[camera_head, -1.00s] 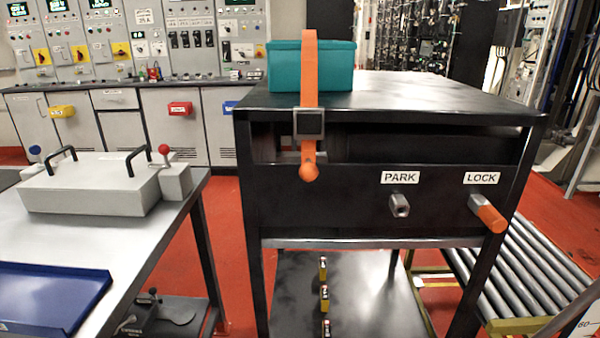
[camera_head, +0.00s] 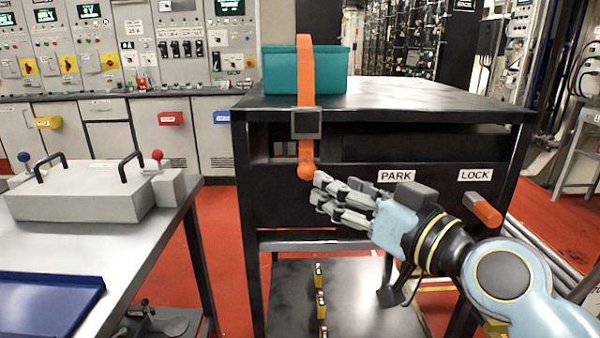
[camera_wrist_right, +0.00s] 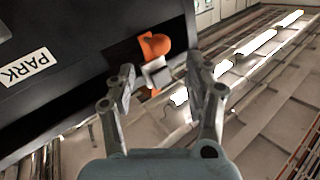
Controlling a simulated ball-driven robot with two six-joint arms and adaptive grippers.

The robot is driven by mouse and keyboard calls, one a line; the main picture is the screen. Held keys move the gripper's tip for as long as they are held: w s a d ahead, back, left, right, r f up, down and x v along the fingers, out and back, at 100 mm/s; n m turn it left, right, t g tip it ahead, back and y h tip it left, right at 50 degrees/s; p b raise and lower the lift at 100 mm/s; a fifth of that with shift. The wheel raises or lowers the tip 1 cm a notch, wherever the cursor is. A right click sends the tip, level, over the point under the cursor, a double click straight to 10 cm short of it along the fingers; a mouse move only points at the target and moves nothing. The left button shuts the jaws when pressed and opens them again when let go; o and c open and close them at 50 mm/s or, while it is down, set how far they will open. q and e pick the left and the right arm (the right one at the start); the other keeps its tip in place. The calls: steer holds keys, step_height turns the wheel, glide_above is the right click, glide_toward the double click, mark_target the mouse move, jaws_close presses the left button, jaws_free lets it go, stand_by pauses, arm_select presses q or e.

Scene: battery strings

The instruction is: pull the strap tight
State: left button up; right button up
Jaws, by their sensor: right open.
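The orange strap (camera_head: 306,75) runs over the teal box (camera_head: 278,72) and down the front of the black cart (camera_head: 440,98). It passes through a dark square buckle (camera_head: 307,123) and ends in a round orange knob (camera_head: 306,172) hanging at the cart's front. My right gripper (camera_head: 318,190) is open and empty, just right of and slightly below the knob. In the right wrist view, the orange strap end (camera_wrist_right: 155,45) and the buckle (camera_wrist_right: 158,74) lie ahead, between and beyond the open fingers (camera_wrist_right: 165,85). My left gripper is not in view.
PARK (camera_head: 396,176) and LOCK (camera_head: 475,175) labels sit on the cart's front; an orange-tipped peg (camera_head: 487,213) sticks out below LOCK. A metal table (camera_head: 140,235) with a grey box (camera_head: 75,195) and blue tray (camera_head: 45,300) stands left. Red floor shows between them.

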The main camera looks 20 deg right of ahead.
mark_target(308, 170)
steer(key=x, duration=0.8)
steer(key=shift+w+a+p, duration=0.1)
steer(key=shift+w+p, duration=0.25)
steer(key=shift+w, duration=0.05)
steer(key=shift+f, duration=0.1)
jaws_close()
